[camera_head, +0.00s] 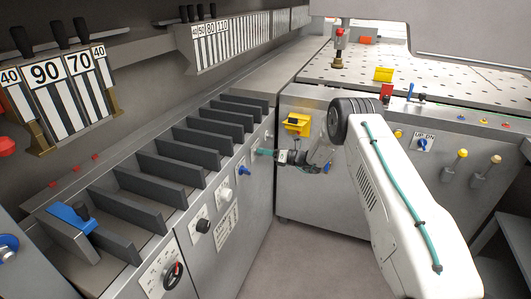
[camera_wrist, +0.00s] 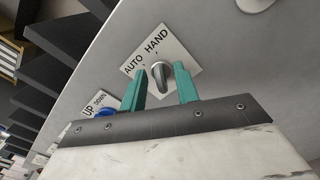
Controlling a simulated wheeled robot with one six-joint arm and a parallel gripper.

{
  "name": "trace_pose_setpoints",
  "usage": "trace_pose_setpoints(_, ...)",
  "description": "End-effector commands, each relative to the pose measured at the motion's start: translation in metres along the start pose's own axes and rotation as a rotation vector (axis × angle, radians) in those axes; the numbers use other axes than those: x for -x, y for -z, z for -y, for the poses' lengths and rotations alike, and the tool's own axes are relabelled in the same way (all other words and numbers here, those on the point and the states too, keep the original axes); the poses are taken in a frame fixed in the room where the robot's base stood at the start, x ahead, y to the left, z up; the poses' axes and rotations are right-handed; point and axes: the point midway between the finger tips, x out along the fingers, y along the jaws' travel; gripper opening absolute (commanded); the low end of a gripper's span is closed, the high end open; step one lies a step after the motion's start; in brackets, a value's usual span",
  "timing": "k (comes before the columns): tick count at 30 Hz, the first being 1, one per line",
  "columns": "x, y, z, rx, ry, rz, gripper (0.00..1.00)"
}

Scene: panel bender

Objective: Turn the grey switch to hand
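The grey switch (camera_wrist: 161,75) is a small knob on a white AUTO/HAND plate (camera_wrist: 150,50) on the sloping grey panel. In the wrist view its upper end lies toward the word HAND, but I cannot tell its exact setting. My gripper (camera_wrist: 158,79) is open, with one teal finger on each side of the knob. A gap shows at both sides; the depth of the fingertips is unclear. In the head view my gripper (camera_head: 266,152) reaches the cabinet's side face, and the switch is too small to make out there.
A blue UP/DOWN switch (camera_wrist: 105,113) sits left of the grey one, partly behind my gripper; it also shows in the head view (camera_head: 243,170). Nearby are a black knob (camera_head: 203,225) and a red-black rotary switch (camera_head: 173,275). A yellow box (camera_head: 297,124) stands behind my gripper.

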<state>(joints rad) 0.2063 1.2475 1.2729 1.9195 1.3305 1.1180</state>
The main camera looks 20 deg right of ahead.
Motion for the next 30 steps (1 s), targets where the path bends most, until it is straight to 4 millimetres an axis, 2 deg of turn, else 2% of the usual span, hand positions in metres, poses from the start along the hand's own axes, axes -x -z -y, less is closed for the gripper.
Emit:
trace_pose_setpoints(9, 0.05, 0.0, 0.001, -0.002, 0.004, 0.001, 0.31)
trace_pose_setpoints(15, 0.073, 0.0, 0.001, -0.001, 0.003, 0.001, 0.31)
trace_pose_setpoints(30, 0.077, 0.0, 0.001, -0.001, 0.002, 0.001, 0.31)
